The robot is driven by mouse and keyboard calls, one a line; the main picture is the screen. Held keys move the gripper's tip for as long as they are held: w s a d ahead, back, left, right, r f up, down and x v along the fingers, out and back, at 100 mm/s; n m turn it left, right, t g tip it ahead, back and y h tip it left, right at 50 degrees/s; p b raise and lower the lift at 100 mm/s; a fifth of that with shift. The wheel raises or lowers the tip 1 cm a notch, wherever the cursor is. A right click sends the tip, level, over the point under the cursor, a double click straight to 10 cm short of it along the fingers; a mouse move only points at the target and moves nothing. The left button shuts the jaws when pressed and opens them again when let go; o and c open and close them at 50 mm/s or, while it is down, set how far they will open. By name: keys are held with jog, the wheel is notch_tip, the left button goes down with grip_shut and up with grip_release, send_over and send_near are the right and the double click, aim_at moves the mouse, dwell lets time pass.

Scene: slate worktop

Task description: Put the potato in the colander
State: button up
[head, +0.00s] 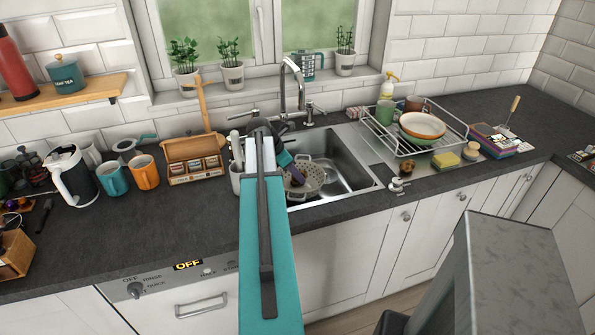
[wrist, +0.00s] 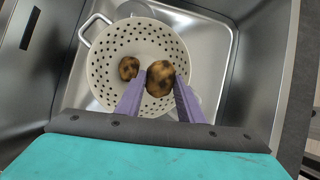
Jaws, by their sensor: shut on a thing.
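The cream colander (wrist: 103,78) with round holes and a wire handle sits in the steel sink; it also shows in the head view (head: 316,181), partly behind my arm. My gripper (wrist: 159,92) is shut on a brown, dark-blotched potato (wrist: 161,74), held between its purple fingers over the colander's bowl. I cannot tell whether this potato touches the colander. A second, smaller-looking potato (wrist: 128,68) lies inside the colander, left of the held one. In the head view my gripper (head: 294,176) is at the left part of the sink.
The sink (head: 350,180) has bare room right of the colander. The faucet (head: 291,85) rises behind it. A dish rack (head: 440,145) with a bowl stands to the right.

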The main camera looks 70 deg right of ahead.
jog(key=shift+w+d+f, duration=0.2)
jog(key=shift+d+f, duration=0.05)
jog(key=shift+f, duration=0.35)
jog(key=shift+w+d+f, duration=0.2)
jog(key=shift+d+f, duration=0.05)
jog(key=shift+f, duration=0.35)
jog(key=o, duration=1.1)
jog(key=shift+o, duration=0.2)
jog(key=shift+a+r, duration=0.1)
jog(key=shift+r, duration=0.05)
jog(key=p+v, duration=0.5)
jog(key=v, duration=0.2)
jog(key=shift+r+p, duration=0.3)
jog(key=shift+r, duration=0.05)
jog(key=shift+w, duration=0.15)
jog(key=s+a+r+p, duration=0.3)
jog(key=a+r+p, duration=0.1)
jog(key=r+p, duration=0.1)
jog(key=shift+r, duration=0.5)
